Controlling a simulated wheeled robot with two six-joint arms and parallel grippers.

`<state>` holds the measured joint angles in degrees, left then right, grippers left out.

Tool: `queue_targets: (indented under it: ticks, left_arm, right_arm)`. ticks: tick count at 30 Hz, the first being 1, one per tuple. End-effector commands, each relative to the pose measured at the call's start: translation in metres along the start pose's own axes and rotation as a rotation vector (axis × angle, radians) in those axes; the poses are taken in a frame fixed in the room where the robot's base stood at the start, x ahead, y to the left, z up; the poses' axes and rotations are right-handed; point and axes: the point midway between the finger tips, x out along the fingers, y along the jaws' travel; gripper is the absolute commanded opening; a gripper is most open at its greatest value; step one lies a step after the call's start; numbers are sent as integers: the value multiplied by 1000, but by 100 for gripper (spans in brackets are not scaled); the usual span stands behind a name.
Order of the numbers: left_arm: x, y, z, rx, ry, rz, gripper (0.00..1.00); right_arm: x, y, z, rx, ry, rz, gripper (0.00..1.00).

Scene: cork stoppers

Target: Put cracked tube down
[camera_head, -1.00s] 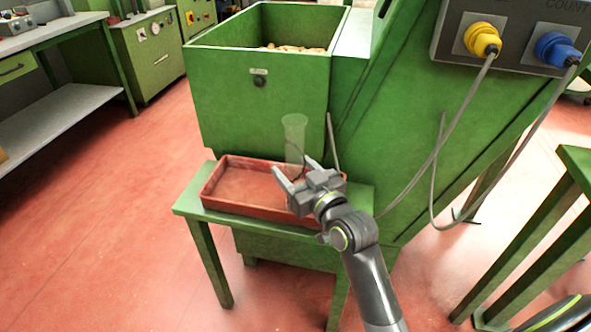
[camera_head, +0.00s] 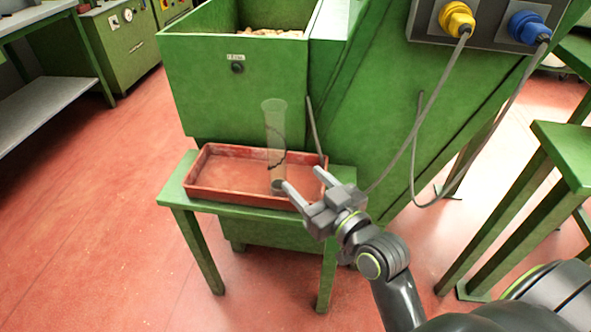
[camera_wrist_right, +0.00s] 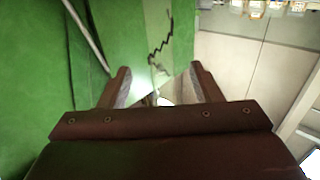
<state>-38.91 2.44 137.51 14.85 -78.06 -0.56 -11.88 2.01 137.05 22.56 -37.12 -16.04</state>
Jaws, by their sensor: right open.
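The cracked tube (camera_head: 275,135) is a clear, tall cylinder with a dark jagged crack line. It stands upright in the red tray (camera_head: 215,193), toward its right side. My right gripper (camera_head: 303,178) is open and empty, in front and to the right of the tube's lower part, with its fingers pointing toward it. In the right wrist view, the crack on the tube (camera_wrist_right: 162,40) shows ahead of the two spread fingers of the gripper (camera_wrist_right: 163,78). My left gripper is out of view.
The tray rests on a green stand (camera_head: 180,192) against a green machine with a hopper (camera_head: 235,85) of corks. Grey cables (camera_head: 437,150) hang at the right from yellow and blue plugs. Another green table (camera_head: 565,150) stands at the right. The tray's left part is empty.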

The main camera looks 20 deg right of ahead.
Motion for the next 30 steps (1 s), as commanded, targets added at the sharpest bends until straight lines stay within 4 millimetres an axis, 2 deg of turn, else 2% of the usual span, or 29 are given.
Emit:
queue_targets:
  ticks: [3, 10, 11, 14, 17, 18, 20, 21, 24, 27, 30]
  left_arm:
    - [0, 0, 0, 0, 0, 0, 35]
    - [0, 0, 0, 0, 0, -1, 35]
    - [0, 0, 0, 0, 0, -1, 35]
    - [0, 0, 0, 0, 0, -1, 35]
    - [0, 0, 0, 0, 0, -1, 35]
    - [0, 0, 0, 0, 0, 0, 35]
    - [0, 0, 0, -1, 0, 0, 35]
    - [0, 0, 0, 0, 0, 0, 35]
    - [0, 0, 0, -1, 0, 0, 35]
    - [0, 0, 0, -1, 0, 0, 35]
    - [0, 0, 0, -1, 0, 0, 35]
  right_arm:
    - [-9, 0, 0, -1, -1, 0, 58]
    - [-13, 0, 2, 1, -8, 0, 58]
    - [-14, 0, 6, 4, -22, 0, 58]
    - [-26, 0, 36, 29, -139, 2, 58]
    - [-54, 0, 89, 79, -351, 12, 58]
    - [-71, -1, 112, 105, -451, 19, 58]
    - [-99, -3, 145, 145, -601, 35, 58]
    - [-120, -4, 165, 172, -700, 48, 58]
    - [-170, -8, 203, 234, -918, 85, 58]
    - [-209, -12, 225, 277, -1070, 116, 58]
    - [-229, -14, 233, 299, -1144, 134, 58]
